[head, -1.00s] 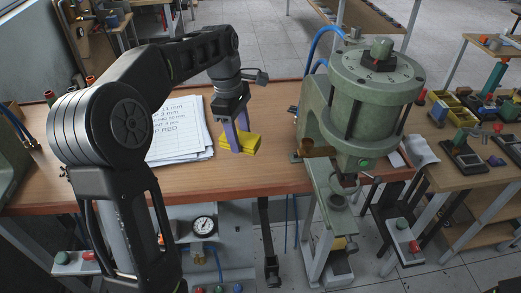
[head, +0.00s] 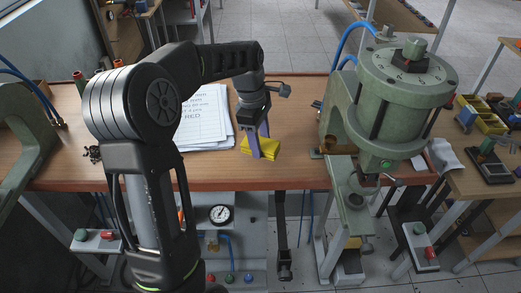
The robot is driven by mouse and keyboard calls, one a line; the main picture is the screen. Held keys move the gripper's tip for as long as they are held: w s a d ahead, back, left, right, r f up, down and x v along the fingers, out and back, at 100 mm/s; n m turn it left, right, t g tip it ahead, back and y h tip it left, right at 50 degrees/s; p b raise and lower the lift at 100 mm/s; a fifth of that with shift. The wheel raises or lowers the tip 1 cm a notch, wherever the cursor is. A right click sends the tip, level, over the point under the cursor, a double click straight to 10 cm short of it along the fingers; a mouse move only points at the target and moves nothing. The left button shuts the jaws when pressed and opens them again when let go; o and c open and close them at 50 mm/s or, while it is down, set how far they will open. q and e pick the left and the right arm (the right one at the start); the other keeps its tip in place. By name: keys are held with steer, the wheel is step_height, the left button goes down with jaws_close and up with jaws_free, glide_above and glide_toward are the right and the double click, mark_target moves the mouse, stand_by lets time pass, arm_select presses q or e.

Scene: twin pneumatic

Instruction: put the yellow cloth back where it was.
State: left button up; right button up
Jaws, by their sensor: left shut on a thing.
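The yellow cloth (head: 262,150) is a small folded pad on the wooden bench, right of the white papers. My left gripper (head: 262,153) points down at it, with its purple fingers shut on the cloth. The cloth appears to lie on or just above the bench top; I cannot tell which. Part of it is hidden behind the fingers. My right gripper does not show clearly in this view.
White papers with writing (head: 205,120) lie left of the cloth. A green pneumatic press (head: 400,95) stands at the right on the bench (head: 300,105). Another green press (head: 22,140) is at the left edge. Bare wood lies between cloth and right press.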

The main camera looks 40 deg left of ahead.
arm_select(q)
steer(key=shift+f, duration=1.85)
steer(key=o, duration=1.4)
steer(key=shift+f, duration=0.1)
steer(key=shift+o, duration=0.2)
steer(key=r, duration=0.4)
steer(key=a+r, duration=0.1)
steer(key=r, duration=0.7)
steer(key=shift+s+a+r, duration=0.1)
steer(key=shift+s+a, duration=0.15)
steer(key=shift+a, duration=0.1)
